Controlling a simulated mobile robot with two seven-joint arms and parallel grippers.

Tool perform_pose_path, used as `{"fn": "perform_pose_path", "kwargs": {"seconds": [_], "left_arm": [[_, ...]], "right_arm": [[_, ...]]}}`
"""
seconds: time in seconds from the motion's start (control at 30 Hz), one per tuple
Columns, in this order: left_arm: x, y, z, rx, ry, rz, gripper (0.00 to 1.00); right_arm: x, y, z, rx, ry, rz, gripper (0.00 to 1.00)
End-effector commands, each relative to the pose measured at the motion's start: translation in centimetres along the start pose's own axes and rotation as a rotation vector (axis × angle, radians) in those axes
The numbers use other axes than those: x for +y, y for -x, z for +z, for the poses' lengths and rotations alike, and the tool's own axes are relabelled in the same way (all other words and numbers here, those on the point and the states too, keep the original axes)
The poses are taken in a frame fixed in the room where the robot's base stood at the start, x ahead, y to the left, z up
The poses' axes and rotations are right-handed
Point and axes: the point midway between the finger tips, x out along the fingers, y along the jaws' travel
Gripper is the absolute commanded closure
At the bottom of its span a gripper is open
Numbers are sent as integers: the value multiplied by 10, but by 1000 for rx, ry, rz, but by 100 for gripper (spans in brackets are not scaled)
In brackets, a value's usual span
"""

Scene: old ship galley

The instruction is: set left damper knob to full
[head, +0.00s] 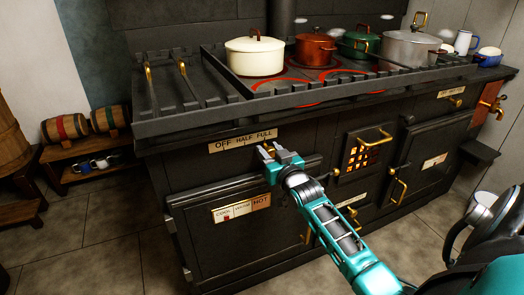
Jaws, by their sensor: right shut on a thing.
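The left damper's brass scale plate (243,140), marked OFF, HALF and FULL, is on the front of the dark stove below the top rail. My right gripper (267,151) is at the stove front just below the plate's right end, under the word FULL. It is shut on the left damper knob, which is mostly hidden by the fingers. Exactly where the knob points cannot be told. My left gripper is not in view.
A cream pot (254,59), a red pot (315,48), a green pot (359,43) and a grey pot (408,48) stand on the railed stove top. An oven door (235,235) with a COOL-to-HOT gauge (241,208) is below.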

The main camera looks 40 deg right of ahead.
Motion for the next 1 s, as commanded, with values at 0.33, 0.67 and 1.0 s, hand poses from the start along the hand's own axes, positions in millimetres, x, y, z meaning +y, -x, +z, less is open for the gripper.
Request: {"fn": "perform_pose_path", "kwargs": {"seconds": [0.33, 0.67, 1.0], "left_arm": [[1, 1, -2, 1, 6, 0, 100], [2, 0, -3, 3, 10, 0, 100], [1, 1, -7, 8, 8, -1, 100]], "right_arm": [[7, -1, -6, 12, 2, 5, 100], [6, -1, -6, 12, 2, 3, 39], [4, 4, -2, 4, 0, 0, 39]]}}
